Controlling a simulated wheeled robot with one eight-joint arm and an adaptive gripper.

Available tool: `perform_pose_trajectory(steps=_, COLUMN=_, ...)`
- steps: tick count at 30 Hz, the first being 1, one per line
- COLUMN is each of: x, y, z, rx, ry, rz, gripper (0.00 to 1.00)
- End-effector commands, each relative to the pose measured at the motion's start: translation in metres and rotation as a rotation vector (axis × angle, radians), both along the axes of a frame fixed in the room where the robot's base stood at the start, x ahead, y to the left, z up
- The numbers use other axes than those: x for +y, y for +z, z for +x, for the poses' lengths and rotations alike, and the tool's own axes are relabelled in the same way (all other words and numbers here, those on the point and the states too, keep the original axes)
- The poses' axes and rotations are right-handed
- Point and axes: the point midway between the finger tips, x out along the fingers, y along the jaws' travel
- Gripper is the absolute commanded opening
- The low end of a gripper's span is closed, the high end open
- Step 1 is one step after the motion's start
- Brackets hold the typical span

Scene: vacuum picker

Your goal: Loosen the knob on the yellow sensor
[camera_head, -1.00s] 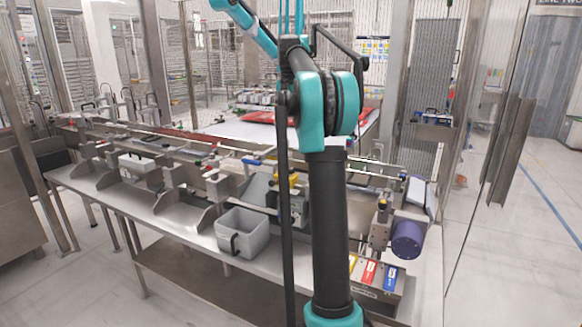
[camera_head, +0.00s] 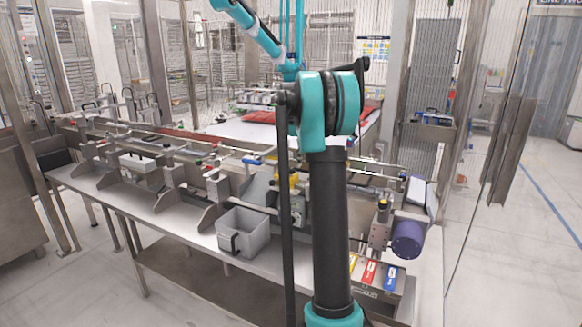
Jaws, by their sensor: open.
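A yellow part (camera_head: 284,190), likely the yellow sensor, stands at the conveyor line on the steel bench, just left of my dark arm column. My arm covers part of it, and a knob on it is too small to make out. My gripper cannot be made out; my teal and black arm fills the middle of the view and its end does not show.
A grey open bin (camera_head: 243,232) sits on the steel bench (camera_head: 160,222) left of my arm. A purple motor (camera_head: 407,238) and red, yellow and blue labelled boxes (camera_head: 370,273) are at the right end. Rails run along the bench. A glass panel stands at right.

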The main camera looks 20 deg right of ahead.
Motion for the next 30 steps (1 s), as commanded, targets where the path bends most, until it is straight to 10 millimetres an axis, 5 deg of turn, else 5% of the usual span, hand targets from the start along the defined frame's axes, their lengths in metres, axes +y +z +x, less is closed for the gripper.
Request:
perform_pose_trajectory(steps=7, x=0.000, y=-0.024, z=0.000, rx=0.000, ry=0.000, rz=0.000, gripper=0.47)
perform_pose_trajectory(steps=17, x=0.000, y=-0.028, z=0.000, rx=0.000, ry=0.000, rz=0.000, gripper=0.47)
perform_pose_trajectory(steps=28, x=0.000, y=-0.027, z=0.000, rx=0.000, ry=0.000, rz=0.000, gripper=0.02)
perform_pose_trajectory(steps=30, x=0.000, y=-0.027, z=0.000, rx=0.000, ry=0.000, rz=0.000, gripper=0.00)
